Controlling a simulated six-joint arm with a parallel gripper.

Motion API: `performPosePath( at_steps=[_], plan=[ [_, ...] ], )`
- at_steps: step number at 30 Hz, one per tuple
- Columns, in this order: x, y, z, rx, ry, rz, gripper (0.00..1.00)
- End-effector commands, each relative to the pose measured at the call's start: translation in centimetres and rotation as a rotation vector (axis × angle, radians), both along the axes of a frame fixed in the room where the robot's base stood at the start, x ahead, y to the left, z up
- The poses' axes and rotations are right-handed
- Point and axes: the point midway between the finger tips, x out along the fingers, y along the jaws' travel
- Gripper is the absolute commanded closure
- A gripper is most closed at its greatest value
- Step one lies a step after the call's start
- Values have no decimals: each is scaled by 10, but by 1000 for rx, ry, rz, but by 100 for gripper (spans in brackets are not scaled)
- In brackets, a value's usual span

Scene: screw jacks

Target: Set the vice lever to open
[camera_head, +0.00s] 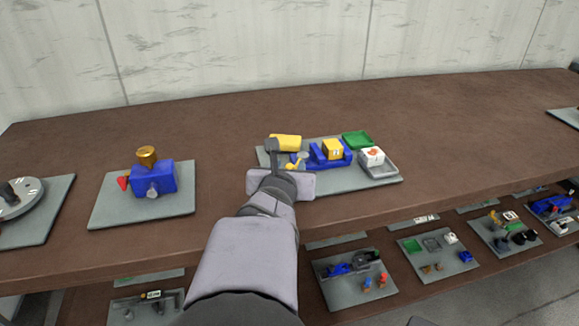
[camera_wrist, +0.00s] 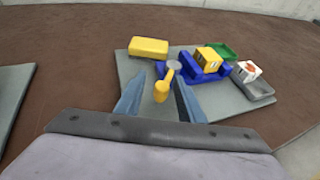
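The blue vice (camera_head: 318,161) stands on a grey board (camera_head: 345,182) on the brown bench, with a yellow cube (camera_head: 333,148) between its jaws. In the wrist view the vice (camera_wrist: 208,76) is beyond my fingers. Its yellow lever (camera_wrist: 161,88) runs from a grey round hub (camera_wrist: 174,66) toward me and ends in a thicker knob. My gripper (camera_wrist: 158,98) is open, with one finger on each side of the lever's knob. I cannot tell whether either finger touches it. In the head view my arm partly hides the lever (camera_head: 293,166).
A yellow block (camera_wrist: 148,47) lies at the board's back left. A green tray (camera_head: 357,139) and a grey tray (camera_head: 384,169) holding a white cube (camera_head: 371,156) with an orange mark are at the right. Another board (camera_head: 120,214) with a blue device (camera_head: 155,179) stands to the left. Bare bench lies between.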

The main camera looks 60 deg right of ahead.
Motion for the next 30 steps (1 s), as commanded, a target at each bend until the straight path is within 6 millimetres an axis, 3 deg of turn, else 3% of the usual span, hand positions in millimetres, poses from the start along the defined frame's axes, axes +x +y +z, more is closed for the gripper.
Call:
performPosePath(
  at_steps=[14,30],
  plan=[
    [-1,-1,9,-2,0,-3,65],
    [-1,0,70,-2,0,-2,65]
  ],
)
